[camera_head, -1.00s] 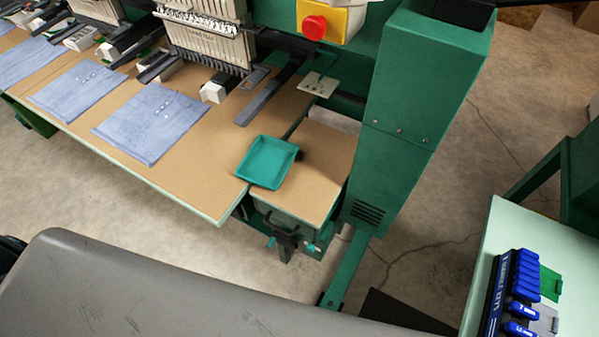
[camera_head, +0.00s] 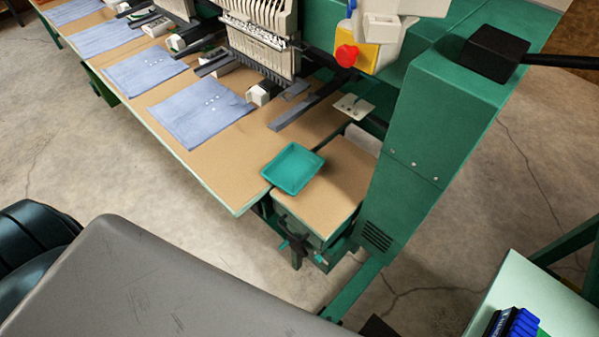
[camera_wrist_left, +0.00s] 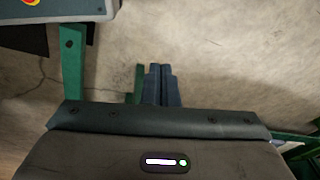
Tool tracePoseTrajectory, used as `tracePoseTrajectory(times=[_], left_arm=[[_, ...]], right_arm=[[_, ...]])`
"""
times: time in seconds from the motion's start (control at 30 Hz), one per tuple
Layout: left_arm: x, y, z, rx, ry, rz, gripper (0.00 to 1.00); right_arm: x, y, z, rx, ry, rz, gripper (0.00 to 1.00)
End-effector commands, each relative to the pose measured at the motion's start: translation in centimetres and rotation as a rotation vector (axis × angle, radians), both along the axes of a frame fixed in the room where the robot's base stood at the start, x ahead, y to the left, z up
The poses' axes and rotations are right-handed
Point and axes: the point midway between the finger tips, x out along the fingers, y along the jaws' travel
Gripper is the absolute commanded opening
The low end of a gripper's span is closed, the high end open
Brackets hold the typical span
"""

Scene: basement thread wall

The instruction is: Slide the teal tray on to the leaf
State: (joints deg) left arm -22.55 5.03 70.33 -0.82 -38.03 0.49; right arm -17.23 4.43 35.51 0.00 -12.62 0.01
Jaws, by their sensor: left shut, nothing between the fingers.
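The teal tray (camera_head: 292,168) is shallow and square. In the head view it lies across the seam between the long tan table (camera_head: 225,165) and the small tan leaf (camera_head: 340,190), its left part over the table and its right part over the leaf. My left gripper (camera_wrist_left: 159,70) shows only in the left wrist view, with its two dark fingers together and nothing between them. Concrete floor lies behind the fingers, and the tray is not in that view. My right gripper is in neither view.
A green machine column (camera_head: 410,165) stands right of the leaf. Blue cloth pieces (camera_head: 200,108) lie on the table, under embroidery heads. A black clamp (camera_head: 298,245) hangs below the leaf. A grey rounded surface (camera_head: 150,285) fills the lower left. Open floor lies between it and the table.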

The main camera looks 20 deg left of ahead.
Motion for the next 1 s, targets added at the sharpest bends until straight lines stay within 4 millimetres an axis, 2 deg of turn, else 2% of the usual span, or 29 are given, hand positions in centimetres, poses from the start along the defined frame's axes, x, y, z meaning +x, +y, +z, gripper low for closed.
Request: tracePoseTrajectory(times=[0.03, 0.1, 0.17, 0.3, 0.4, 0.5, 0.9, 1.0], left_arm=[[1.3, -0.1, 2.5, 0.001, -0.014, -0.003, 0.0], [2.9, -0.3, 5.8, 0.002, -0.026, -0.006, 0.0], [4.3, -0.5, 9.2, 0.003, -0.038, -0.01, 0.0], [6.7, -1.2, 17.6, 0.005, -0.065, -0.018, 0.0], [7.5, -1.6, 23.1, 0.005, -0.081, -0.023, 0.0], [7.8, -2.0, 27.5, 0.006, -0.092, -0.026, 0.0], [8.5, -3.1, 40.7, -0.013, -0.123, 0.047, 0.0], [9.6, -3.3, 42.4, -0.033, -0.118, 0.134, 0.0]], right_arm=[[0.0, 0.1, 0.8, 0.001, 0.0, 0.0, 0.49], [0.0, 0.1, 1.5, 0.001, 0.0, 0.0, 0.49], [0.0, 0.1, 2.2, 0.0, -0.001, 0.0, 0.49], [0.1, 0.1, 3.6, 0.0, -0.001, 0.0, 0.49], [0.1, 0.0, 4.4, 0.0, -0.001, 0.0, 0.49], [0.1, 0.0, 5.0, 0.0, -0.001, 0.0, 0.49], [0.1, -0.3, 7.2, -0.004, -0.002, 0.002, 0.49], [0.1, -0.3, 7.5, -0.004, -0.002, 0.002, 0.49]])
